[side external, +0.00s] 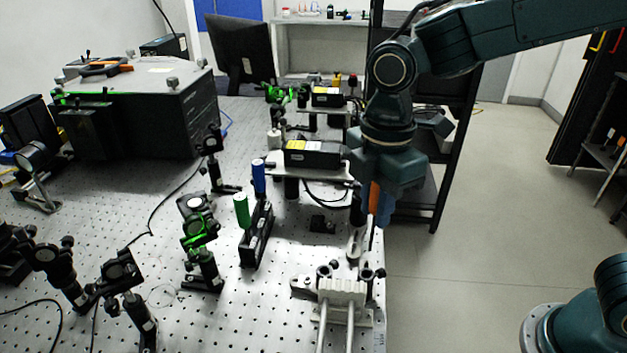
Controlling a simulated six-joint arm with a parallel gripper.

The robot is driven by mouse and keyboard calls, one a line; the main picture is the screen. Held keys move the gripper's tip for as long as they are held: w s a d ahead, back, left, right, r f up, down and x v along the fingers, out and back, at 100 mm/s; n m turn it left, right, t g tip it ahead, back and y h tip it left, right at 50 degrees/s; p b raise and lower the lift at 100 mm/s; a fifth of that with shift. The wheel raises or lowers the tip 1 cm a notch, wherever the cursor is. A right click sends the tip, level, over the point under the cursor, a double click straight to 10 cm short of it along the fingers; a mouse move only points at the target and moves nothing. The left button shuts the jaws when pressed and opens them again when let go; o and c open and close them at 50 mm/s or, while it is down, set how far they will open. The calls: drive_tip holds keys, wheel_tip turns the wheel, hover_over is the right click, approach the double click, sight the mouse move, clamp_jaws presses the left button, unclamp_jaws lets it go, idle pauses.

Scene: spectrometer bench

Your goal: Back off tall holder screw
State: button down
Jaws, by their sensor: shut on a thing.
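My gripper (380,210) points down near the right edge of the optical table and is shut on an orange-handled driver (374,194). The driver is roughly upright; its thin shank runs down toward the table edge. Just left of it stands a silver upright holder (354,247), apparently the tall holder, with a dark part above it. The holder's screw is too small to make out, and I cannot tell whether the driver tip touches it. A black rack (256,243) left of the gripper holds a green-handled driver (241,211) and a blue-handled driver (258,176).
A pale block (342,290) with dark knobs and two rods stands in front of the holder. Black boxes on a raised plate (314,154) stand behind. Several optic mounts (197,222) fill the left. Open floor lies right of the table.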

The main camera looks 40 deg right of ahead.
sight(369, 250)
drive_tip(key=shift+f, duration=0.15)
drive_tip(key=shift+f, duration=2.25)
drive_tip(key=shift+f, duration=0.8)
drive_tip(key=shift+n, duration=0.7)
